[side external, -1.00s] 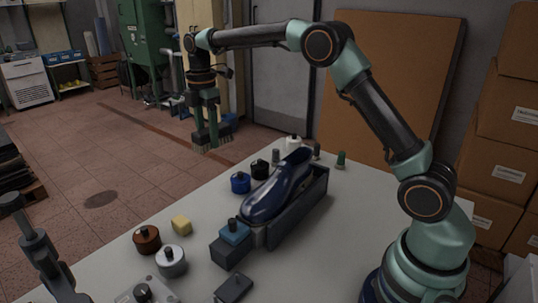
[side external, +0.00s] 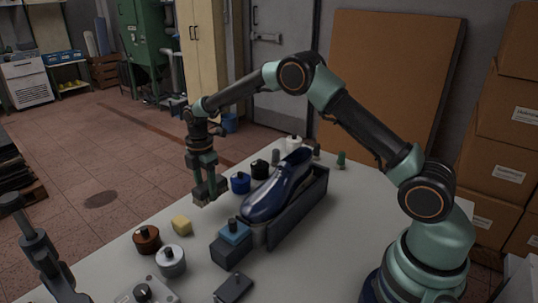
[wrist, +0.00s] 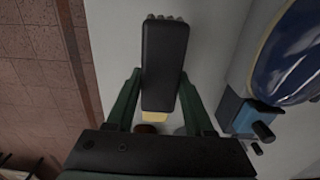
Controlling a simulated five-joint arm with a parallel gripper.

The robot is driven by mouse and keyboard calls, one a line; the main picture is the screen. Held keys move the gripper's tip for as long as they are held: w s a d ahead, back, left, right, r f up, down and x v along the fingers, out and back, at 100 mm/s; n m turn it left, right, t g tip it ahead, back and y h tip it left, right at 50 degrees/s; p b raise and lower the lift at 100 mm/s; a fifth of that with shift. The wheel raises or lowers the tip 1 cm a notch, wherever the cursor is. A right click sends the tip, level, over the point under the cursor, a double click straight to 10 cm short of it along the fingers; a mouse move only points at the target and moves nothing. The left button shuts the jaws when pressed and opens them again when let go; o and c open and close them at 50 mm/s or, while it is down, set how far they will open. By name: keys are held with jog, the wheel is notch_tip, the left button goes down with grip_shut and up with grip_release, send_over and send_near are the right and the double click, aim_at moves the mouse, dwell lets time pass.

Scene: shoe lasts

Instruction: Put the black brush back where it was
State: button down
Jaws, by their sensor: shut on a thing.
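The black brush (side external: 211,189) is held in my gripper (side external: 207,175) above the far left part of the table, and its pale bristles show at its underside. In the wrist view the brush (wrist: 165,62) lies lengthwise between the two green fingers, with bristle tips at its far end. My gripper (wrist: 160,85) is shut on it. I cannot tell exactly how high the brush is above the table.
A dark blue shoe last (side external: 278,188) sits in a dark box (side external: 298,207) to the right. A blue-lidded jar (side external: 240,182), black jar (side external: 259,169), yellow block (side external: 181,225), brown pot (side external: 147,239) and silver pot (side external: 171,261) stand nearby. The table's left edge (wrist: 84,60) is close.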

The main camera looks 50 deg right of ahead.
aim_at(208, 201)
jog(key=shift+f, duration=2.2)
jog(key=shift+f, duration=0.1)
jog(key=shift+c, duration=1.4)
grip_release()
